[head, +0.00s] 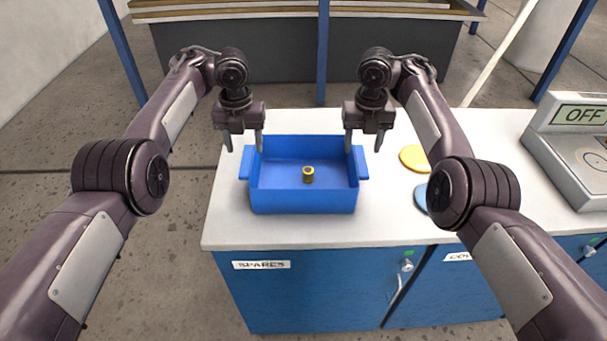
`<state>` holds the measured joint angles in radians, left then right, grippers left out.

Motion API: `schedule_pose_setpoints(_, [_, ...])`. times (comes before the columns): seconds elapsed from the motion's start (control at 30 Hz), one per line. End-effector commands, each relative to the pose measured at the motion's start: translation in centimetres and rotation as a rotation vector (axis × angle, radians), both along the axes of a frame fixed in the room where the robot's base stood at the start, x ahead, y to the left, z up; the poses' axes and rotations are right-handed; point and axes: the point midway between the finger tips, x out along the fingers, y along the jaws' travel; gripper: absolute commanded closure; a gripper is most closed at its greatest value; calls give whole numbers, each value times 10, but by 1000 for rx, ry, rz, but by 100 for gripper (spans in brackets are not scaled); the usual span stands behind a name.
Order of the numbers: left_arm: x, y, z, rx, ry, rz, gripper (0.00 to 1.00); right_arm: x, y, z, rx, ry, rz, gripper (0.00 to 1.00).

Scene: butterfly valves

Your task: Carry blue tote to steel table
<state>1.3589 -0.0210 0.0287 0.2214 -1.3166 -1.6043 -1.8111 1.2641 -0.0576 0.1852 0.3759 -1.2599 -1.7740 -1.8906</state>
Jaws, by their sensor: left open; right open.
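The blue tote (303,202) stands upright on the white top of a blue cabinet. It has a handle tab on its left side and another on its right side. A small brass-coloured cylinder (308,174) is inside it. My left gripper (244,146) is open and points down above the tote's left handle. My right gripper (363,146) is open and points down above the right handle. I cannot tell whether either gripper touches the tote. I cannot identify a steel table with certainty in this view.
The white worktop (235,226) also holds a yellow disc (414,158), a blue disc partly hidden by my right arm, and a grey device (575,145) reading "OFF". A dark-fronted bench (270,55) with blue posts stands behind. Grey floor is open at left.

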Motion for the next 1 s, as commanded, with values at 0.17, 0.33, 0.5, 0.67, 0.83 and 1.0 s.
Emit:
schedule_pose_setpoints(0.17, [-1,0,-24,1,5,1,45,-1,-1,-23,-3,4,-2,45])
schedule_pose_setpoints(0.33, [-1,0,-50,2,3,1,45,-1,-1,-49,-3,3,-2,45])
schedule_pose_setpoints(0.5, [0,0,-68,1,2,0,45,0,-1,-68,-1,2,-1,45])
schedule_pose_setpoints(0.67, [0,0,-76,0,1,-1,45,0,-1,-76,-1,1,0,45])
schedule_pose_setpoints(0.83, [0,0,-76,0,1,-1,45,0,0,-76,0,0,-1,45])
schedule_pose_setpoints(1.0, [0,0,-76,0,1,-1,56,0,0,-76,0,0,-1,56])
